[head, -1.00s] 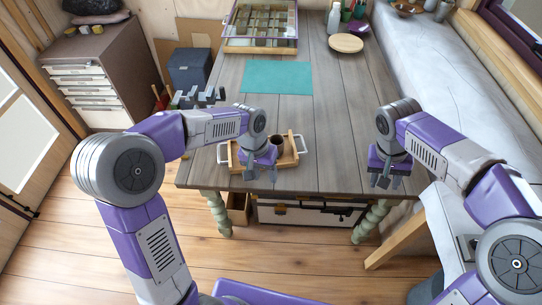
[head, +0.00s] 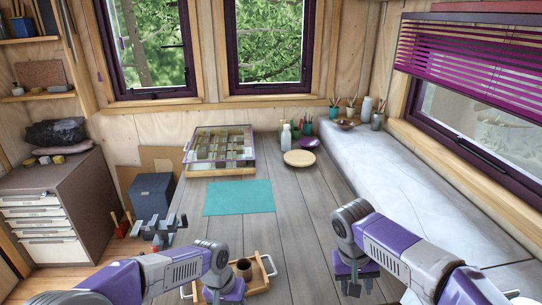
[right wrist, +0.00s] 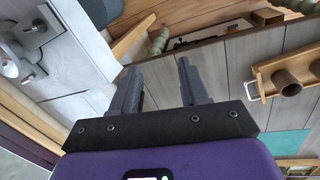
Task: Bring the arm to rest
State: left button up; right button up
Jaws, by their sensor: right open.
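My right gripper (head: 357,286) hangs over the right side of the grey plank table (head: 305,225), open and empty. In the right wrist view its two fingers (right wrist: 160,88) are apart with nothing between them. My left gripper (head: 228,296) is low in the head view, at the wooden tray (head: 258,287), just left of a brown cup (head: 244,268). Its fingers look apart, with nothing seen between them; their tips are partly cut off by the frame. The tray (right wrist: 262,72) and the cup (right wrist: 287,83) also show in the right wrist view, apart from the right gripper.
A teal mat (head: 238,198) lies mid-table. A glass-topped display case (head: 219,150), a round wooden board (head: 299,158) and a white bottle (head: 286,136) stand farther back. A pale bench (head: 395,190) runs along the right.

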pick_arm(q)
jog(key=s+d+f+n+h, duration=0.1)
jog(key=s+f, duration=0.1)
jog(key=f, duration=0.6)
jog(key=s+d+f+h, duration=0.1)
jog(key=s+d+f, duration=0.15)
jog(key=f, duration=0.55)
pick_arm(e)
jog(key=s+a+f+n+g+y, duration=0.1)
jog(key=s+a+f+y, duration=0.15)
jog(key=f, duration=0.95)
jog(key=s+a+f+y, duration=0.15)
jog(key=a+f, duration=0.25)
jog(key=f, duration=0.7)
pick_arm(q)
jog(key=s+f+n, duration=0.2)
jog(key=s+f, duration=0.9)
jog(key=shift+s+a+n+t, duration=0.3)
jog(key=shift+s+t, duration=0.05)
jog(key=shift+t, duration=0.05)
pick_arm(e)
jog(key=s+f+m+t+y, duration=0.1)
jog(key=s+f+m+y, duration=0.1)
jog(key=s+f, duration=1.1)
notch_tip(320, 180, down, 2)
jog(key=shift+s+a+f+m, duration=0.2)
jog(key=shift+a+m, duration=0.1)
jog(key=shift+m, duration=0.4)
